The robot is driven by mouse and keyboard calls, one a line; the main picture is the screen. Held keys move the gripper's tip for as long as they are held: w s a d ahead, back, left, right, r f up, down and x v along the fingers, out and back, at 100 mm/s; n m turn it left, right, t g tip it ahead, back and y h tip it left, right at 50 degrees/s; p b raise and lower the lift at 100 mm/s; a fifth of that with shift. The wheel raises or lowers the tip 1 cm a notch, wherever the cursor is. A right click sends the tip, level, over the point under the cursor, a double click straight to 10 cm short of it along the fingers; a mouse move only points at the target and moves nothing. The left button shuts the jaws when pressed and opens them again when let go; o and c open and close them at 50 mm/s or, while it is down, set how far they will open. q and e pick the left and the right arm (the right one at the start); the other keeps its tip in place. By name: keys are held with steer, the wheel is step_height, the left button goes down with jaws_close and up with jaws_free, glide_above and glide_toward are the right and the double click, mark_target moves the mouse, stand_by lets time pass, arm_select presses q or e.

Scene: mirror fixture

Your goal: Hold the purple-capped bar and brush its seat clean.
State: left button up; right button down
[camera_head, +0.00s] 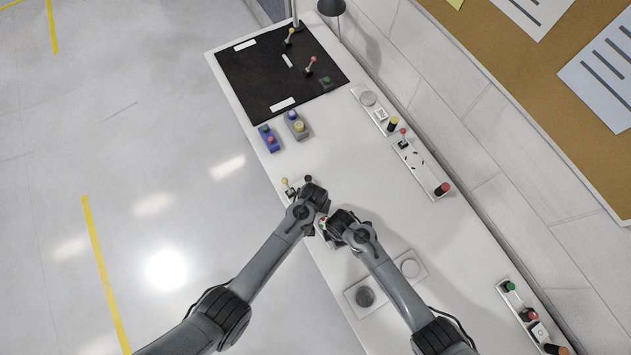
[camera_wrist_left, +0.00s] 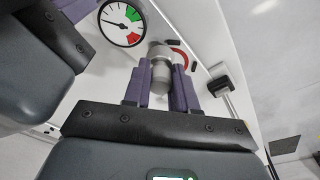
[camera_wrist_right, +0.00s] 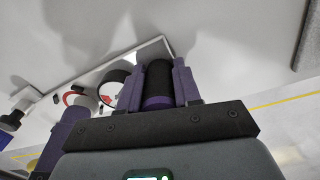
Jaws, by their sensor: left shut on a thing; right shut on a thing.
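My right gripper (camera_head: 333,228) is shut on a black cylinder with a purple end, which I take for the purple-capped bar (camera_wrist_right: 158,85); its fingers close on both sides in the right wrist view. My left gripper (camera_head: 317,206) is shut on a grey cylinder (camera_wrist_left: 161,72), with a wider rounded grey part at its far end. That far end is by a red arc on a white panel (camera_wrist_left: 200,38). I cannot tell whether the cylinder is a brush or a fixed knob. The grippers are close together. The bar's seat is hidden.
A round gauge (camera_wrist_left: 121,22) with green and red sectors sits on the panel between the grippers. A black-ended lever (camera_wrist_left: 220,86) stands beside my left gripper. A panel with two round discs (camera_head: 365,296) lies under my right arm. The black mat (camera_head: 250,75) is farther off.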

arm_select(q)
steer(key=shift+r, duration=2.45)
steer(key=shift+w, duration=0.1)
steer(key=shift+r, duration=1.5)
arm_select(e)
steer(key=c, duration=0.7)
jaws_free()
steer(key=shift+r, duration=0.15)
